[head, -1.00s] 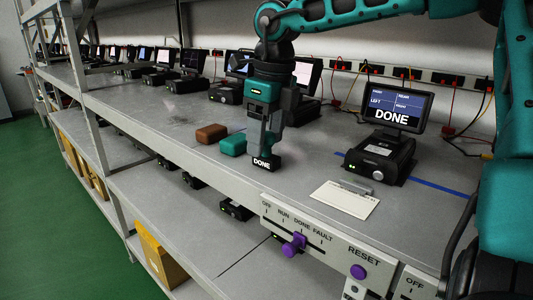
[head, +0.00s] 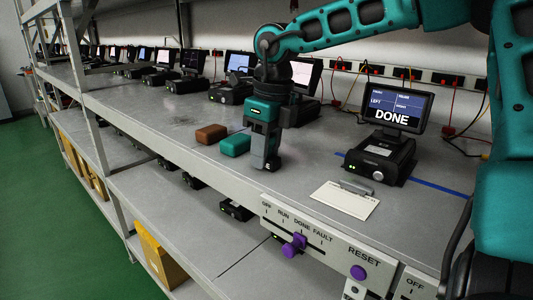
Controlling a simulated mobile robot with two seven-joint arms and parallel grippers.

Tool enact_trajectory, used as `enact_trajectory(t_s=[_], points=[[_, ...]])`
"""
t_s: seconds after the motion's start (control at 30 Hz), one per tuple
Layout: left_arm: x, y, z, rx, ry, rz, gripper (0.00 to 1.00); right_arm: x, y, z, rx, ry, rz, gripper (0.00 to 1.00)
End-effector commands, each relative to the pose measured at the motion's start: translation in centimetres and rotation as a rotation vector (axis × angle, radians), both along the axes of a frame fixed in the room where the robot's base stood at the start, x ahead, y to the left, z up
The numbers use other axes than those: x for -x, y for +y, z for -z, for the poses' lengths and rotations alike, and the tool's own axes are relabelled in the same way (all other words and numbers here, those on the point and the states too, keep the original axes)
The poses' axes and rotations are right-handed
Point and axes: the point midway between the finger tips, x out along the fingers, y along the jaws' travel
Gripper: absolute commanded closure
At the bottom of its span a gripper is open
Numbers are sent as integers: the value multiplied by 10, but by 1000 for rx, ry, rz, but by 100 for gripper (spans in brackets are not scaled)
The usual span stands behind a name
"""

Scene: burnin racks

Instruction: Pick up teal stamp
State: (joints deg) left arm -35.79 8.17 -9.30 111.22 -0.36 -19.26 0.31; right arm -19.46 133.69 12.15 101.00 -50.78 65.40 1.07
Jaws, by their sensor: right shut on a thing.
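A teal block (head: 235,145) with rounded edges lies on the upper shelf, just left of my right gripper; it is the only loose teal thing I see. My right gripper (head: 268,160) points down close beside it, low over the shelf. It is shut on a small dark piece at its tips; the fingers hide most of this piece, and no lettering on it shows. I cannot tell whether it touches the shelf. My left gripper is not in view.
A brown block (head: 211,134) lies left of the teal one. A white card (head: 344,200) lies near the front edge. A black device (head: 380,158) with a screen reading DONE stands at right. More devices line the back. A panel with purple knobs (head: 358,272) hangs in front.

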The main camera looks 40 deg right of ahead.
Motion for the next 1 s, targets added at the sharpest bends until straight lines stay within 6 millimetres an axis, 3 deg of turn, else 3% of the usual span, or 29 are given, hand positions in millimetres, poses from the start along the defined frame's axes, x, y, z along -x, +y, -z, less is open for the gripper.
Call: enact_trajectory(t_s=[0.13, 0.47, 0.73, 1.0], points=[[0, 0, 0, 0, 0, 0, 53, 0, 0, 0, 0, -1, 0, 96], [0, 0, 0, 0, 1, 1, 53, 0, 0, -4, 0, -2, 0, 96], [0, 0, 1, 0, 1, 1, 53, -1, 0, -39, 2, -5, -1, 96], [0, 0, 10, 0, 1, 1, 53, 49, -4, -36, -2, -6, -1, 96]])
